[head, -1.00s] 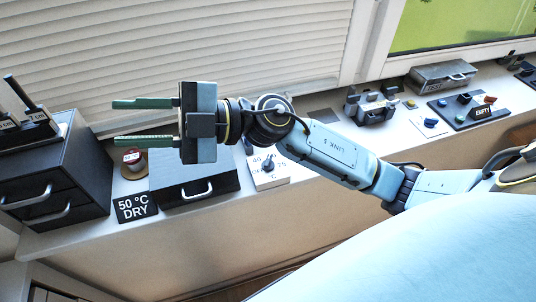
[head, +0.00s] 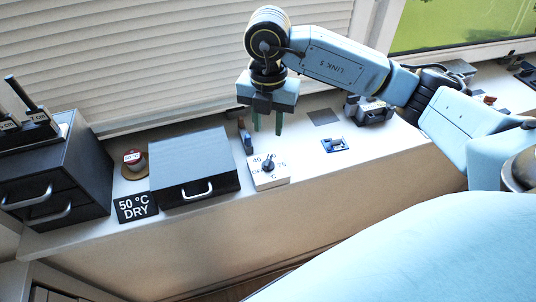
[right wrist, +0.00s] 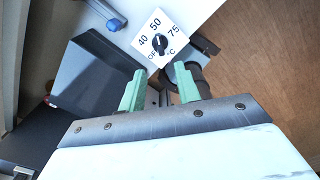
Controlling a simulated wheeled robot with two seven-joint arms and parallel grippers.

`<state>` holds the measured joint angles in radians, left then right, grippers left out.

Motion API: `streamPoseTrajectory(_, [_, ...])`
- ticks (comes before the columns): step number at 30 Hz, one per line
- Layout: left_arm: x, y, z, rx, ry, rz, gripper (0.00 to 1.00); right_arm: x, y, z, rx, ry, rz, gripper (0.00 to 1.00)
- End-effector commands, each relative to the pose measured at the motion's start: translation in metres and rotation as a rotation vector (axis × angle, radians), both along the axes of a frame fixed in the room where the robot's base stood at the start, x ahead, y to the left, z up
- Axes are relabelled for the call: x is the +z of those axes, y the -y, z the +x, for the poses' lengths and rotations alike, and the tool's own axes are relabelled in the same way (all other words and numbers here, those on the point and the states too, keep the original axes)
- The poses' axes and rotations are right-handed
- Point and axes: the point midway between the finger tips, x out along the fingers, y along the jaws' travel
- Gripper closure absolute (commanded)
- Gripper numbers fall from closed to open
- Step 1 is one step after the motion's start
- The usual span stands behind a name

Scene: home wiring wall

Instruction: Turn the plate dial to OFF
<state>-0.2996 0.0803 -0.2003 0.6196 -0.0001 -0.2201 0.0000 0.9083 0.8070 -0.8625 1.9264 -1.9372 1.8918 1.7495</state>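The plate dial is a black knob (head: 267,165) on a white plate (head: 270,181) marked OFF, 40, 50, 75 and °C, at the front of the shelf. It also shows in the right wrist view (right wrist: 160,43), past my fingertips. Which mark the knob points at is too small to tell surely. My right gripper (head: 267,128) hangs fingers-down above and behind the dial, apart from it. In the right wrist view its two green fingers (right wrist: 160,84) stand apart with nothing held between them. My left gripper is not in view.
A dark box with a handle (head: 195,168) stands left of the dial, beside a "50 °C DRY" sign (head: 136,207) and a red-topped knob (head: 134,160). A small blue part (head: 334,145) lies to the right. The shelf's front edge is close to the dial.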

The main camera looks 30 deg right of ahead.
Motion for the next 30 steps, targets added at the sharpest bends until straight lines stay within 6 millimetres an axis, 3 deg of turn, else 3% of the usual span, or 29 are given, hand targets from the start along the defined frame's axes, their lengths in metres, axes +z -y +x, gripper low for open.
streamPoseTrajectory(9, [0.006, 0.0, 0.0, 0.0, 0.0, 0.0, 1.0, -0.068, -0.001, -0.001, 0.001, -0.005, 0.002, 0.67])
streamPoseTrajectory(15, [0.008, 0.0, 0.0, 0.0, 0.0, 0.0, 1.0, -0.099, -0.001, -0.001, 0.001, -0.003, 0.003, 0.67])
streamPoseTrajectory(21, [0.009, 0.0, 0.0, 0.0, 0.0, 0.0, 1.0, -0.112, -0.001, 0.0, 0.003, 0.0, 0.004, 0.67])
streamPoseTrajectory(29, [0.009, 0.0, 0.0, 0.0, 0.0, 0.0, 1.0, -0.113, -0.001, 0.0, 0.004, 0.0, 0.004, 0.67])
streamPoseTrajectory(30, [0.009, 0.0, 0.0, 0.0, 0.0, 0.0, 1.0, -0.113, -0.001, 0.0, 0.004, 0.0, 0.004, 0.71])
